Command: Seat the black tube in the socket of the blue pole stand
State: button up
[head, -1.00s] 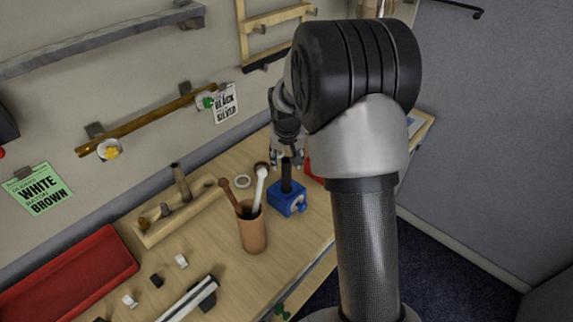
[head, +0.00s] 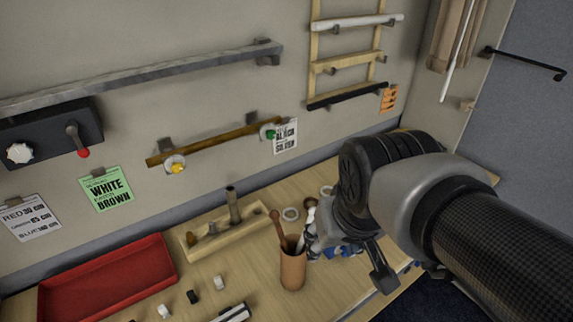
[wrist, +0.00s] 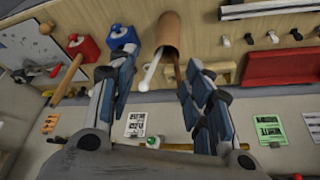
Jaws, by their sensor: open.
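The blue pole stand (head: 345,251) is mostly hidden behind my gripper in the head view, right of the brown cup. In the wrist view the blue stand (wrist: 122,37) shows at the upper left, beyond one finger. In the head view my gripper (head: 318,238) is close beside the cup.
The brown cup (head: 293,271) holds a white stick and a brown stick close to my fingers. A red stand (wrist: 86,48) is next to the blue one. A wooden rack (head: 222,238), a white ring (head: 290,214) and a red tray (head: 108,283) lie on the table.

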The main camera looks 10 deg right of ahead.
jog(key=s+a+f+n, duration=0.1)
jog(key=s+a, duration=0.1)
jog(key=s, duration=0.5)
jog(key=shift+f, duration=0.1)
notch_tip(320, 180, down, 5)
jog(key=b, duration=0.4)
jog(key=shift+b, duration=0.4)
